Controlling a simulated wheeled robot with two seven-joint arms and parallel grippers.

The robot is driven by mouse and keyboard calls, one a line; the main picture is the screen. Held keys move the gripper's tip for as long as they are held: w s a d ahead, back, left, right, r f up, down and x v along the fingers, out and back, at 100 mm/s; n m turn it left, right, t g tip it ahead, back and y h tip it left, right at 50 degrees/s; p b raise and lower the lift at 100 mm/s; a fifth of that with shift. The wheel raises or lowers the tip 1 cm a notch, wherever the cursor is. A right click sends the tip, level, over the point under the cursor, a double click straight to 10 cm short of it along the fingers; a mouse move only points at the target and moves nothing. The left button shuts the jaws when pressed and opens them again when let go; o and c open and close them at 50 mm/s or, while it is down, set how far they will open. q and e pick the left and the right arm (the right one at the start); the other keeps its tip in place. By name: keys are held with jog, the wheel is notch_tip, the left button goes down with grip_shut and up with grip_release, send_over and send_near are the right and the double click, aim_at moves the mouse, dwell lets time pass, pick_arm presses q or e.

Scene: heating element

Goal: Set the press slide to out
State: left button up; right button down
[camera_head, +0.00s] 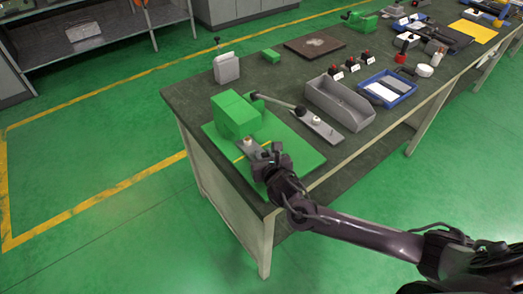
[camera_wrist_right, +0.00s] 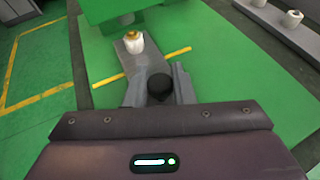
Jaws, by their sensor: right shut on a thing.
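The green press (camera_head: 236,116) stands on a green base plate (camera_head: 300,152) at the near corner of the workbench. Its grey slide (camera_wrist_right: 133,62) sticks out from under the press body and carries a white piece with a copper-coloured top (camera_wrist_right: 135,42). My right gripper (camera_head: 262,160) is at the slide's near end. In the wrist view its two fingers (camera_wrist_right: 158,90) are on either side of the slide's black knob (camera_wrist_right: 160,86) and are shut on it. My left gripper is not in view.
A lever (camera_head: 278,103) reaches right from the press. A grey strip with small white pieces (camera_head: 318,124) lies beside the base plate. A grey bin (camera_head: 340,101) and a blue tray (camera_head: 387,88) stand farther right. Open floor lies before the bench.

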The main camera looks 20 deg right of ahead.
jog(key=s+d+p, duration=0.1)
jog(key=s, duration=0.1)
jog(key=s+d+p, duration=0.1)
jog(key=s+p, duration=0.1)
jog(key=s, duration=0.1)
jog(key=s+d+p, duration=0.1)
jog(key=s+p, duration=0.1)
jog(key=s, duration=0.1)
jog(key=shift+s+r, duration=0.1)
jog(key=shift+s, duration=0.1)
jog(key=shift+f, duration=0.2)
jog(key=c, duration=1.6)
grip_release()
jog(key=o, duration=0.3)
jog(key=shift+s+d+r, duration=0.1)
jog(key=shift+s, duration=0.1)
jog(key=shift+o, duration=0.2)
jog(key=shift+s, duration=0.25)
jog(key=v, duration=0.7)
jog(key=shift+r+b, duration=0.2)
jog(key=shift+b, duration=0.25)
